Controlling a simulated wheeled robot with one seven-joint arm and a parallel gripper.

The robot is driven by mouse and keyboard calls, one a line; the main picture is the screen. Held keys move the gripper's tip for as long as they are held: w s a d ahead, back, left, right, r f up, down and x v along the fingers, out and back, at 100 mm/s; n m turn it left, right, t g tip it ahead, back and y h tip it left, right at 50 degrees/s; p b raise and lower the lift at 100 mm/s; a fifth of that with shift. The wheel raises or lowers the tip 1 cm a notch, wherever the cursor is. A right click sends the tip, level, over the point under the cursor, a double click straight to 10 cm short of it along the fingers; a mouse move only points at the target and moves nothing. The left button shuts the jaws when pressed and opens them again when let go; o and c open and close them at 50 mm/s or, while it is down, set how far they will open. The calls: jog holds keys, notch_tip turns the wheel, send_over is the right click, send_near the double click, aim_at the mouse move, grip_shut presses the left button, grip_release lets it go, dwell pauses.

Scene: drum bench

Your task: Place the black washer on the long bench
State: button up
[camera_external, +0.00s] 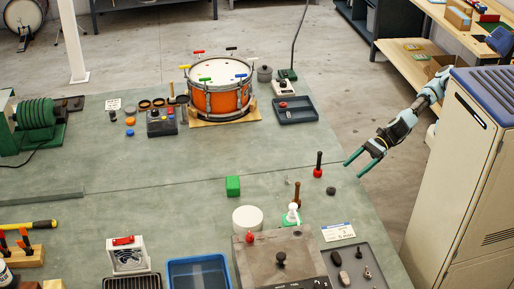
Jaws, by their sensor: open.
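My gripper (357,167) hangs over the right edge of the long green-grey bench (140,190), its two green fingers apart and nothing visible between them. A small dark round piece (331,191) lies on the bench below and left of the fingers, apart from them. It may be the black washer, but it is too small to show a hole. Dark rings (145,104) lie farther back on the bench, left of the drum; I cannot tell if one is the washer.
A red-based post with a black handle (318,170) stands close to the dark piece. A green cube (233,186), a white cylinder (248,219) and an orange drum (220,99) stand farther left. A beige cabinet (465,170) stands at the right. The bench's middle is fairly clear.

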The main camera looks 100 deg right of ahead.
aim_at(334, 188)
jog(key=shift+s+a+r+p, duration=0.15)
jog(key=shift+s+p, duration=0.1)
jog(key=shift+p, duration=0.2)
jog(key=shift+s+a, duration=0.1)
jog(key=b+x, duration=0.1)
jog(key=x, duration=0.1)
jog(key=b+x, duration=0.2)
jog(key=shift+a+f, duration=0.1)
jog(key=shift+f, duration=0.35)
jog(key=shift+b+x, duration=0.45)
jog(key=shift+x, duration=0.4)
jog(key=p+x, duration=0.1)
jog(key=x, duration=0.3)
jog(key=shift+w+r+p, duration=0.3)
jog(key=shift+r+p, duration=0.05)
jog(key=shift+r, duration=0.05)
jog(key=shift+w+f, duration=0.2)
jog(key=shift+c, duration=0.4)
grip_shut()
